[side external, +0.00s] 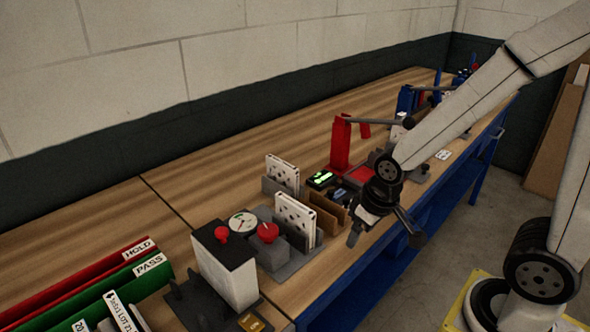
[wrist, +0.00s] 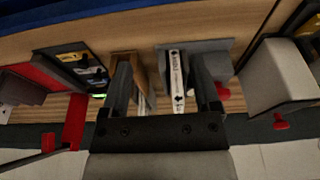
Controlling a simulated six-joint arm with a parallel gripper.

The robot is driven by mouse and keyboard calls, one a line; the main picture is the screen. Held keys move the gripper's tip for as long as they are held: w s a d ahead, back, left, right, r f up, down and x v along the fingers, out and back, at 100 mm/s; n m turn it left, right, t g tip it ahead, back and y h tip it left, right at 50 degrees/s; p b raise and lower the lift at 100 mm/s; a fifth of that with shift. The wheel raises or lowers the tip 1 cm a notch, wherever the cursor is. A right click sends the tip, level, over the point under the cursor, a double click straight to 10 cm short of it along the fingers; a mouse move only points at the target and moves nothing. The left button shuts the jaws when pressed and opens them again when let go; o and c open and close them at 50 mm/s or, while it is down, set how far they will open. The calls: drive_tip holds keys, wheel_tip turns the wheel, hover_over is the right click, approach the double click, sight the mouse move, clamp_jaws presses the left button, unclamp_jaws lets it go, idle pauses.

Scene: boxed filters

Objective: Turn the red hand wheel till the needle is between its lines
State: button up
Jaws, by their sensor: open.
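The red hand wheel (side external: 267,231) sits on a grey block beside a round white dial (side external: 242,222) in the side view. The dial is too small for me to read its needle against its lines. A red piece that looks like the wheel shows partly in the wrist view (wrist: 222,91), beyond my right-hand finger. My gripper (side external: 384,233) is open and empty, over the front edge of the bench, to the right of the wheel and apart from it. In the wrist view its fingers (wrist: 163,92) are spread, with a white boxed filter (wrist: 177,80) showing between them.
A dark-topped box (side external: 226,262) with a red knob (side external: 221,233) stands left of the wheel. White filters in grey holders (side external: 297,218) and a brown holder (side external: 328,212) stand between wheel and gripper. A red clamp (side external: 341,143) stands behind.

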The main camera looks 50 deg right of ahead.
drive_tip(key=shift+o, duration=0.7)
drive_tip(key=shift+w, duration=0.1)
drive_tip(key=n+h, duration=0.4)
drive_tip(key=n, duration=2)
approach(267, 230)
drive_tip(key=f, duration=0.1)
drive_tip(key=shift+w+d, duration=0.2)
drive_tip(key=shift+w, duration=0.15)
drive_tip(key=shift+s+x, duration=0.2)
drive_tip(key=shift+x, duration=3.75)
drive_tip(key=shift+c, duration=0.2)
